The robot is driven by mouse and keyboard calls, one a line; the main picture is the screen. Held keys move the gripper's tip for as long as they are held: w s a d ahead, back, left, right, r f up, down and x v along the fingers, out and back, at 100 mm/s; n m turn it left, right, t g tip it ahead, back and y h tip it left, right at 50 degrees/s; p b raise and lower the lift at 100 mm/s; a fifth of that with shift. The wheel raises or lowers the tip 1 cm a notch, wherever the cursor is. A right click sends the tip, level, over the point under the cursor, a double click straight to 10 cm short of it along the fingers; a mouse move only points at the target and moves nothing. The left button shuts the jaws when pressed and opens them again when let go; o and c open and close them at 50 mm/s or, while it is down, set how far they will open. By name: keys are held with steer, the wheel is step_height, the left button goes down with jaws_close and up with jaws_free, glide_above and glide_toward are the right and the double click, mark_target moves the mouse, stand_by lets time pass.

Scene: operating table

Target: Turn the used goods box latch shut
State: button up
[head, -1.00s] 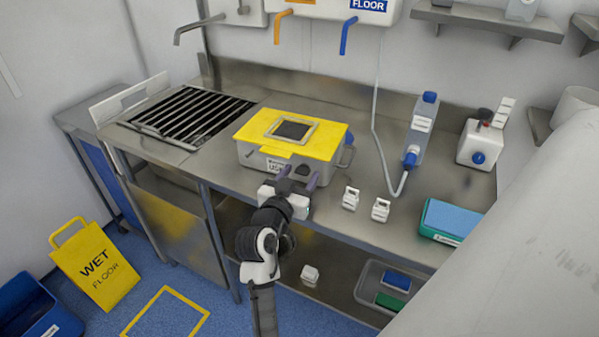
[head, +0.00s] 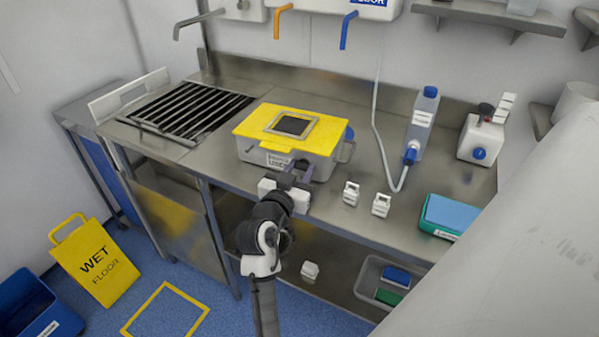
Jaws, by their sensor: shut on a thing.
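The used goods box (head: 278,160) is a grey box with a yellow lid (head: 262,138) that lies closed on the steel worktop. A label reading "USED" is on its front. My gripper (head: 298,172) is at the right part of the box's front and is shut on the latch there. The latch is a small dark piece, mostly hidden by the fingers, so its exact angle cannot be told.
Two small white items (head: 351,193) stand on the worktop right of my gripper. A blue-capped bottle (head: 423,122), a hose and a teal box (head: 448,216) are further right. A black grate (head: 190,115) is at the left.

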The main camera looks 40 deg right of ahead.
steer(key=m+b, duration=0.1)
steer(key=b, duration=0.1)
steer(key=m+b, duration=0.2)
steer(key=shift+f, duration=0.25)
steer(key=m+b, duration=0.3)
steer(key=shift+r+m, duration=0.15)
steer(key=shift+m, duration=0.15)
steer(key=shift+r, duration=0.1)
steer(key=o, duration=1)
steer(key=shift+p+v, duration=3.8)
steer(key=shift+v, duration=3.15)
